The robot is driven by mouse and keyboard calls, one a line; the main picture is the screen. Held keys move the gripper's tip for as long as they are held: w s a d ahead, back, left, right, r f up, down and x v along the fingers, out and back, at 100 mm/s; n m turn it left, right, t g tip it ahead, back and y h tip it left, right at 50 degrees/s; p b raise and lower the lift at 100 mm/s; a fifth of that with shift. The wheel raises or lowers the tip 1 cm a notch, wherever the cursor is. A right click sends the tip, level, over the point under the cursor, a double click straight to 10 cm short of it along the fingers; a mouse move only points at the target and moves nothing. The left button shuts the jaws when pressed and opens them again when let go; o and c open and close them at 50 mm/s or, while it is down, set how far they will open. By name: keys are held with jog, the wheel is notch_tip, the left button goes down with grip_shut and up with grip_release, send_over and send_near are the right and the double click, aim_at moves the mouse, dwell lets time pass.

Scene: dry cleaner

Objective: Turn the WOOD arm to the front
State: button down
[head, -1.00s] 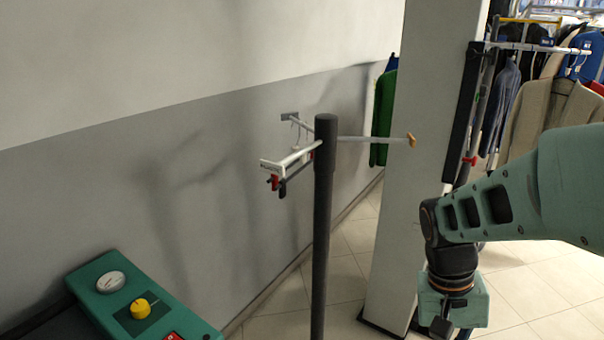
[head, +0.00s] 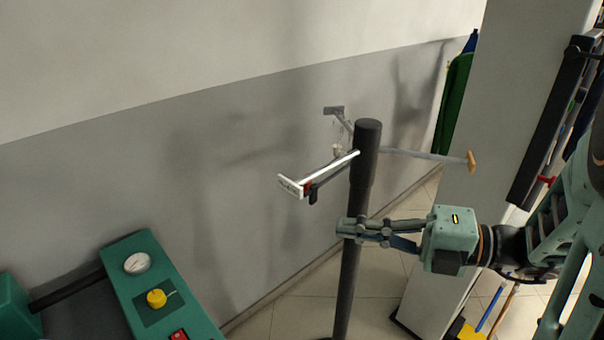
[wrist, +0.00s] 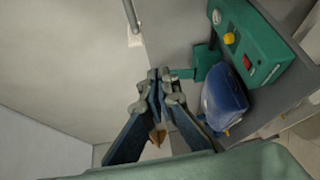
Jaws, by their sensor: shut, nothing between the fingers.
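A dark upright post (head: 366,185) carries several thin arms near its top. The WOOD arm (head: 420,155), with a wooden end piece (head: 471,161), points right in the head view. Another arm (head: 330,170) points to the front left and ends in a white lettered plate (head: 290,186). A third arm points back to a grey plate (head: 334,110). My gripper (head: 348,228) is shut and empty, below the arms, its fingertips overlapping the post; I cannot tell if they touch it. In the wrist view its fingers (wrist: 160,75) meet, with a small brown piece (wrist: 157,136) between their bases.
A green control panel (head: 160,290) with gauge, yellow knob and red switch stands at lower left. A blue rounded object (wrist: 224,98) shows beside the panel in the wrist view. A grey wall is behind the post; a white pillar (head: 490,120) stands at right.

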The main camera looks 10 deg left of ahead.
aim_at(301, 185)
jog(key=shift+m+t+y, duration=0.3)
jog(key=shift+m+t, duration=0.4)
jog(key=shift+m, duration=0.2)
jog(key=w+a, duration=0.2)
jog(key=a, duration=0.1)
jog(key=w+a+r, duration=0.1)
jog(key=w+a, duration=0.1)
jog(key=a, duration=0.2)
jog(key=w+a+p, duration=0.1)
jog(key=w+a, duration=0.1)
jog(key=a, duration=0.2)
jog(key=shift+w+r, duration=0.4)
jog(key=shift+w+a, duration=0.15)
jog(key=shift+a, duration=0.05)
jog(key=shift+w+a+r+p, duration=0.2)
jog(key=shift+w+a+p, duration=0.15)
jog(key=shift+p, duration=0.25)
jog(key=shift+w+a+p, duration=1.1)
jog(key=shift+w+p, duration=0.05)
jog(key=shift+p, duration=0.05)
jog(key=shift+w+a+f, duration=0.2)
jog(key=shift+w+a, duration=0.1)
